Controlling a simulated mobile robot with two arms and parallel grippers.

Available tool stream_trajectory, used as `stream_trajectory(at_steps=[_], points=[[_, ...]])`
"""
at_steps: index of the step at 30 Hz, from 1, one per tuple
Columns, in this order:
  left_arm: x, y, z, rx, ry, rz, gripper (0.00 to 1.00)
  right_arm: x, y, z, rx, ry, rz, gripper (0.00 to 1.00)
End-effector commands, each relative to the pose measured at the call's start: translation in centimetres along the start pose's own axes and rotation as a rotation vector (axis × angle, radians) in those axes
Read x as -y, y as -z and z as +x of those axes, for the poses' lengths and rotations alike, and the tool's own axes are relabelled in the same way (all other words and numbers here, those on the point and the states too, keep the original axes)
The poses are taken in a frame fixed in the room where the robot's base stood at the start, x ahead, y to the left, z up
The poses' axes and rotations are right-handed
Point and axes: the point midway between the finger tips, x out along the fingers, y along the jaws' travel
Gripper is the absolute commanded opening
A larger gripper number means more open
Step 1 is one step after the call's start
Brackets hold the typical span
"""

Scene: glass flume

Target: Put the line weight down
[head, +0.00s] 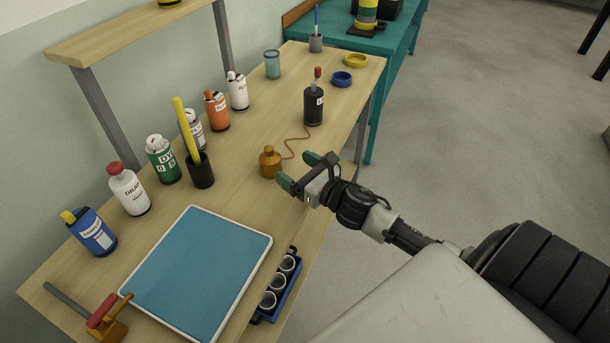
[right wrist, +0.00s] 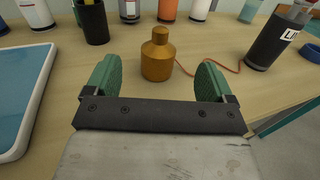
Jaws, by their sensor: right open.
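The line weight, a small orange-brown bottle-shaped piece (head: 270,163), stands upright on the wooden bench. A thin reddish-brown line (head: 297,143) runs from it to a black cylinder with a red top (head: 314,105). My right gripper (head: 298,170) is open and empty, just in front of the weight. In the right wrist view the weight (right wrist: 157,55) shows beyond and between the green fingertips (right wrist: 158,80), with bench visible around it. My left gripper is not in view.
A white-rimmed blue tray (head: 268,240) lies nearer on the bench. A black cup with a yellow stick (head: 201,172) and several bottles stand along the back. A blue holder with white cups (head: 263,316) is at the front edge. Bench right of the weight is mostly clear.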

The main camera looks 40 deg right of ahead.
Motion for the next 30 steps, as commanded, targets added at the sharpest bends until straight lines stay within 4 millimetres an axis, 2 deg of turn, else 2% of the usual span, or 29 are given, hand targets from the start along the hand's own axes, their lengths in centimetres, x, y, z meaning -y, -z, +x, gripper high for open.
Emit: stream_trajectory(at_steps=[3, 8, 30], points=[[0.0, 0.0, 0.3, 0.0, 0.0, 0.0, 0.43, 0.0, 0.2, -1.5, -0.002, 0.001, 0.0, 0.84], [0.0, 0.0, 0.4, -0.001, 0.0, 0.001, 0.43, 0.0, 0.1, -2.5, -0.001, 0.001, 0.0, 0.84], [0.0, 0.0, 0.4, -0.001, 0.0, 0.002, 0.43, 0.0, 0.0, -2.5, 0.0, 0.001, 0.0, 0.84]])
